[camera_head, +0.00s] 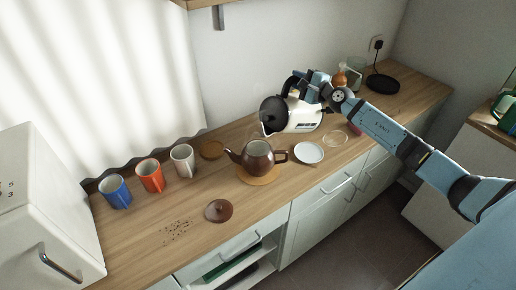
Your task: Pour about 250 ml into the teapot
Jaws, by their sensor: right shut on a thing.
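The brown teapot (257,158) stands open on a round wooden mat (262,180) on the counter, its spout to the left. Its brown lid (219,211) lies on the counter in front of it. My right gripper (313,86) is shut on the white and black kettle (303,117). The kettle is tipped strongly to the left, with its black lid end (273,114) above and just behind the teapot. I cannot make out a stream of water. Faint steam shows near the kettle. My left gripper is not in view.
Blue (115,191), orange (150,175) and white (183,160) cups stand at the left. A white saucer (309,152) lies right of the teapot. Dark crumbs (175,231) lie at the front left. The black kettle base (382,84) is at the back right.

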